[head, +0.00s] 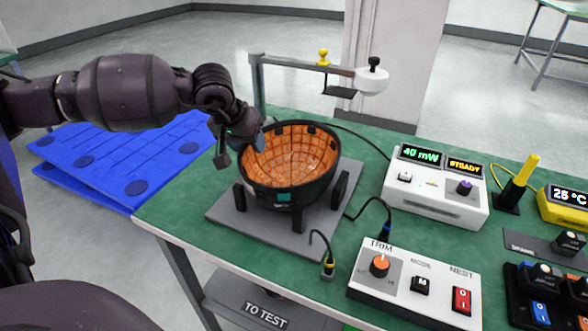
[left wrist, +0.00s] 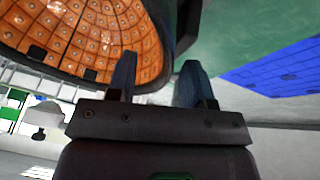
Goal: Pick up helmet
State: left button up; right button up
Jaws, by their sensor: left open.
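The helmet (head: 287,190) is a dark bowl, open side up, with an orange tiled inside and a small teal patch on its front. It rests in a grey stand with black posts (head: 340,190) on the green table. My left gripper (head: 240,146) is open at the helmet's upper left rim. In the left wrist view, the open fingers (left wrist: 157,72) lie around the dark rim of the helmet (left wrist: 85,40), one finger towards the orange inside and the other outside. I cannot tell if either finger touches. My right gripper is not in view.
A grey overhead arm (head: 310,66) with a white head stands behind the helmet. A cable with a plug (head: 328,266) lies in front. A trim box (head: 418,283) and a display unit (head: 436,188) stand to the right. Blue pallets (head: 120,160) lie on the floor at left.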

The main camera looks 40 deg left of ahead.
pick_arm(q)
jog(key=shift+x, duration=0.9)
jog(key=shift+f, duration=0.2)
jog(key=shift+r, duration=0.2)
grip_shut()
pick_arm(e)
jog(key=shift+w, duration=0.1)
